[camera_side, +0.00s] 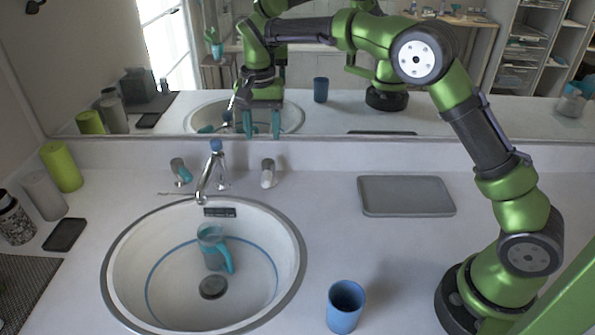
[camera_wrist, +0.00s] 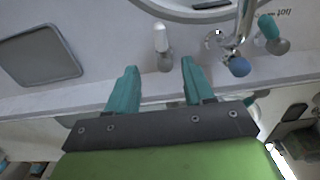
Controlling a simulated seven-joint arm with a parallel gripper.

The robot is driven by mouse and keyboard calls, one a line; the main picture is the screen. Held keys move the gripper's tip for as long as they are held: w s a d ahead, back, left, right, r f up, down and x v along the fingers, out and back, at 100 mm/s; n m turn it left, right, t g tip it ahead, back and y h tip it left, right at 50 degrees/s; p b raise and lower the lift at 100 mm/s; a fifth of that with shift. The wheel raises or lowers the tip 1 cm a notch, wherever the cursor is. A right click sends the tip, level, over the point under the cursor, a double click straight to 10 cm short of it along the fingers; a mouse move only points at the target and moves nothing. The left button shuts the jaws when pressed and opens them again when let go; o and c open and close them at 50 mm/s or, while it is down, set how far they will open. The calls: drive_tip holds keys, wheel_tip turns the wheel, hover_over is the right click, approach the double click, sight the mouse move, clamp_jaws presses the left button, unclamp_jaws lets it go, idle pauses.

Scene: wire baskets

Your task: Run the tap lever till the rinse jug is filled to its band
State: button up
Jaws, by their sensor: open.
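The rinse jug (camera_side: 212,252), greyish with a teal handle, stands in the sink basin (camera_side: 128,255) below the tap spout (camera_side: 203,188). Its band and water level are too small to tell, and no stream is clearly visible. The tap has a blue top (camera_side: 216,146), seen in the wrist view too (camera_wrist: 239,67). A teal-marked side handle (camera_side: 180,170) is on its left and a white-tipped one (camera_side: 268,174) on its right. In the wrist view, the white-tipped handle (camera_wrist: 162,45) appears beyond the fingertips.
A blue cup (camera_side: 345,308) stands right of the sink and a grey tray (camera_side: 406,196) lies behind it. Green (camera_side: 62,167) and grey (camera_side: 44,195) cylinders stand at the left. A mirror (camera_side: 330,112) behind the counter reflects the scene. Counter between sink and tray is clear.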

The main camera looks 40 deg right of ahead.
sight(266, 176)
wheel_tip(266, 176, down, 13)
drive_tip(key=shift+r, duration=0.15)
clamp_jaws()
idle(0.5)
